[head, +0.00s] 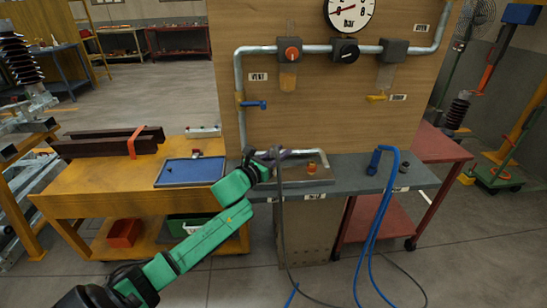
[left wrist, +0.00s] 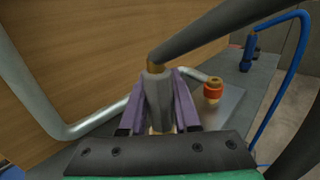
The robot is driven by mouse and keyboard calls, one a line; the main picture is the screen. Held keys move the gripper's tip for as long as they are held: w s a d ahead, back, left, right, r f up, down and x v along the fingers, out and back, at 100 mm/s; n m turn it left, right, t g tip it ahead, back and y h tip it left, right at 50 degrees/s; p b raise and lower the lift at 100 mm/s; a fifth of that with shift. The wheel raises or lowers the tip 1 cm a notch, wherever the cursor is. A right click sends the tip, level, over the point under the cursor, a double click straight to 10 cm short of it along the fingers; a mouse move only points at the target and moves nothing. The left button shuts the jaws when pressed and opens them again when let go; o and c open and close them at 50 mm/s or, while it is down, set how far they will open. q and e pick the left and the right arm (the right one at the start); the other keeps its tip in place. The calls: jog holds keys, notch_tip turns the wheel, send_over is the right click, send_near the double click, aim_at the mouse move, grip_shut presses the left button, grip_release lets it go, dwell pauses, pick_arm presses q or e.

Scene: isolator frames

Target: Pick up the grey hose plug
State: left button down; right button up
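The grey hose plug (left wrist: 158,98) is a grey cylinder with a brass collar, and a thick dark grey hose (left wrist: 215,30) leads from it to the upper right. My left gripper (left wrist: 160,105) has its purple fingers close against both sides of the plug, with no clear gap. Brass shows below the plug; whether it is seated in a port cannot be told. In the head view, my left gripper (head: 276,156) is at the left part of the grey bench, and the grey hose (head: 281,215) hangs down in front. My right gripper is not in view.
A brass port with an orange ring (head: 311,168) stands on a metal plate to the right. A blue hose plug (head: 374,160) with a blue hose is farther right. The wooden panel (head: 330,100) with pipes and gauge rises behind. A blue tray (head: 190,172) lies left.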

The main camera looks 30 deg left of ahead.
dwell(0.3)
pick_arm(q)
jog(key=shift+r, duration=0.35)
notch_tip(320, 180, up, 19)
jog(key=p, duration=0.2)
jog(key=shift+r+p, duration=0.15)
jog(key=shift+p, duration=0.2)
notch_tip(320, 180, up, 4)
jog(key=p, duration=0.4)
jog(key=shift+f, duration=0.25)
jog(key=shift+f, duration=0.1)
